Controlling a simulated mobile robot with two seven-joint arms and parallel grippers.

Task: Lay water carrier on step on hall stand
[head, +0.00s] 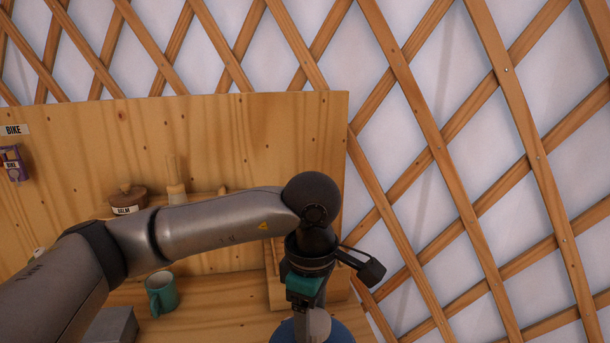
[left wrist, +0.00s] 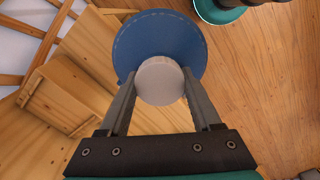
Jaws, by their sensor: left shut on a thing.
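The water carrier (left wrist: 193,42) is blue and round, with a pale cap (left wrist: 160,80) facing my left wrist camera. My left gripper (left wrist: 161,92) is shut on the cap, one finger on each side. In the head view the blue water carrier (head: 343,334) shows only in part at the bottom edge, below my left gripper (head: 312,325). The hall stand (head: 230,130) is light wood with a tall back panel. Its step (head: 275,290) is a wooden block at the right end, partly hidden by my arm. The step (left wrist: 62,97) also shows left of the carrier in the left wrist view.
A teal mug (head: 162,293) stands on the hall stand's lower surface, with a grey box (head: 112,326) beside it. A lidded jar (head: 128,198) and a wooden bottle-like object (head: 175,180) stand on a shelf behind my arm. The lattice wall (head: 470,160) rises behind and right.

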